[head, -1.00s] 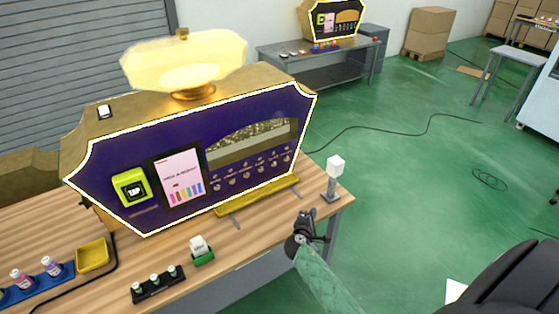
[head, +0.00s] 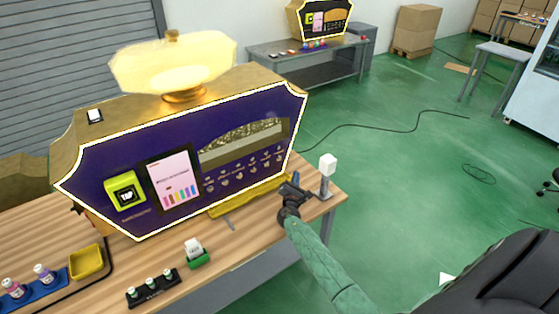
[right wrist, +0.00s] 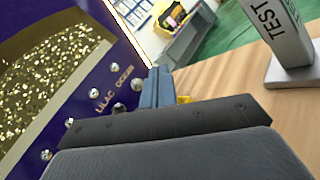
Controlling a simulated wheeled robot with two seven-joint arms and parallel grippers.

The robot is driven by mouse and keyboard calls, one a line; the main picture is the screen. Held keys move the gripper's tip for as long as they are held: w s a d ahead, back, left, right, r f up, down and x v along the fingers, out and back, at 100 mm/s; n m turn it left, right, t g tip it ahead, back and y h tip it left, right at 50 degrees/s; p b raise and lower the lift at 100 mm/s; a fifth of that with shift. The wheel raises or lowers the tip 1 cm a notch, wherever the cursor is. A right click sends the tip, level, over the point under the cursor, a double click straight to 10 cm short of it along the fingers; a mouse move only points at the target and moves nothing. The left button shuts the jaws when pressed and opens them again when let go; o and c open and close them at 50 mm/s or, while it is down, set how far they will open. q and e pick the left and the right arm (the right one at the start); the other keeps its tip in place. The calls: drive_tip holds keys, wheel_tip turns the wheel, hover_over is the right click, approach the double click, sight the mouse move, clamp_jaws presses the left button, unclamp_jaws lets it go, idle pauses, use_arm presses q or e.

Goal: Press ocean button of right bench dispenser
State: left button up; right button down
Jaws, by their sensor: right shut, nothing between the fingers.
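The dispenser (head: 120,156) has a purple front with a white-gold outline and stands on the wooden bench (head: 262,222). Its small round buttons sit in two rows at the right of the front. In the right wrist view the "OCEAN" label (right wrist: 123,75) shows beside a silver button (right wrist: 137,84), with "LILAC" (right wrist: 107,100) to its left. My right gripper (head: 293,188) is shut and empty, just in front of the panel's lower right corner. Its fingers (right wrist: 157,86) show close to the right of the OCEAN button; I cannot tell whether they touch. My left gripper is not in view.
A white-topped tester stand (head: 326,175) stands at the bench's right end, close to my right gripper. It shows "TEST" in the right wrist view (right wrist: 280,30). A yellow tray (head: 86,262), a green card holder (head: 195,255) and a black vial rack (head: 152,288) stand in front.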

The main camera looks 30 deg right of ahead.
sight(279, 159)
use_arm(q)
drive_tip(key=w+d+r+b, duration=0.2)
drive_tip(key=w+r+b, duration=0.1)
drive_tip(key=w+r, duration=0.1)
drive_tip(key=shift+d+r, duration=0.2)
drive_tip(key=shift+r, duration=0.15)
use_arm(e)
drive_tip(key=w, duration=0.8)
drive_tip(key=shift+w+a, duration=0.35)
drive_tip(key=shift+w, duration=0.05)
use_arm(q)
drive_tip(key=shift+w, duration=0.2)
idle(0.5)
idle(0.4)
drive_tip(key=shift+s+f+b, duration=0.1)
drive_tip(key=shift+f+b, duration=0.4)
drive_tip(key=shift+b, duration=0.05)
use_arm(e)
drive_tip(key=shift+w, duration=0.45)
